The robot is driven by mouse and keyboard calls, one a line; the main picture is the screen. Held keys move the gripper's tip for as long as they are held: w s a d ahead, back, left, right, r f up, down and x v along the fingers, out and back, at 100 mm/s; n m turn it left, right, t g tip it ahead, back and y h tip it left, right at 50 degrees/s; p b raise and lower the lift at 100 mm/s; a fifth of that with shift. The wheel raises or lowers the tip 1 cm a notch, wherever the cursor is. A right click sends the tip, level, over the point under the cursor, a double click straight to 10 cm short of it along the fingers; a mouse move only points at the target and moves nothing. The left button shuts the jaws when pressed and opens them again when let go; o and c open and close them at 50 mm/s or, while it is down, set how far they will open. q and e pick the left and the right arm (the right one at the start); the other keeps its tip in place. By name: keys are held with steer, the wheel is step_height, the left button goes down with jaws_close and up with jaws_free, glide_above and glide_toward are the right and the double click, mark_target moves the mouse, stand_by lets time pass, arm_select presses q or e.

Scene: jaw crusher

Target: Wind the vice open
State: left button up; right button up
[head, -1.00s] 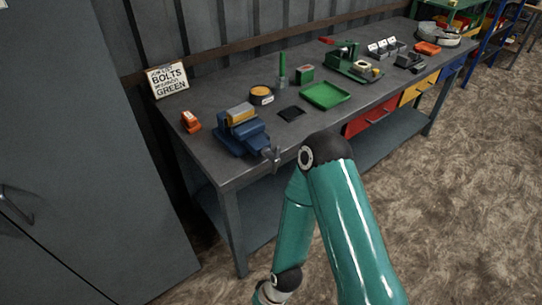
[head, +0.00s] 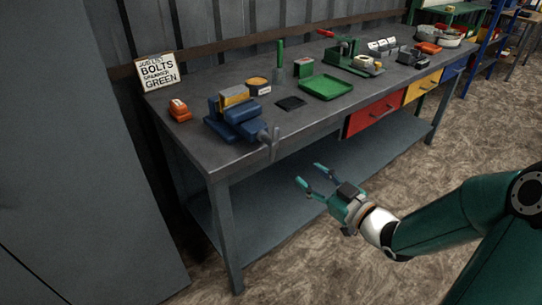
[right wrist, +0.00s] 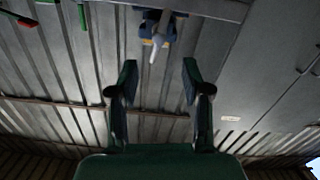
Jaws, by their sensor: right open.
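The blue vice (head: 232,121) sits at the near left corner of the grey workbench, with a yellow block (head: 234,96) at its top. Its grey screw end and handle (head: 271,143) stick out past the bench's front edge. My right gripper (head: 309,174) is open and empty in front of the bench, lower than its top and apart from the handle. In the right wrist view, the vice (right wrist: 146,15) and its pale handle (right wrist: 156,48) show at the top, beyond and between the open fingers (right wrist: 158,78). My left gripper is not in view.
The workbench (head: 200,156) also holds an orange item (head: 179,110), a black pad (head: 291,103), a green tray (head: 325,87) and a green press (head: 345,52). A sign (head: 158,72) stands behind. A grey cabinet (head: 75,160) stands left. Floor in front is clear.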

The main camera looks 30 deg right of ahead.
mark_target(276, 146)
steer(key=shift+n, duration=0.3)
steer(key=w, duration=0.5)
steer(key=w+p, duration=0.1)
steer(key=w, duration=0.4)
steer(key=w+a+r+p, duration=0.1)
steer(key=w, duration=0.5)
steer(key=shift+a, duration=0.1)
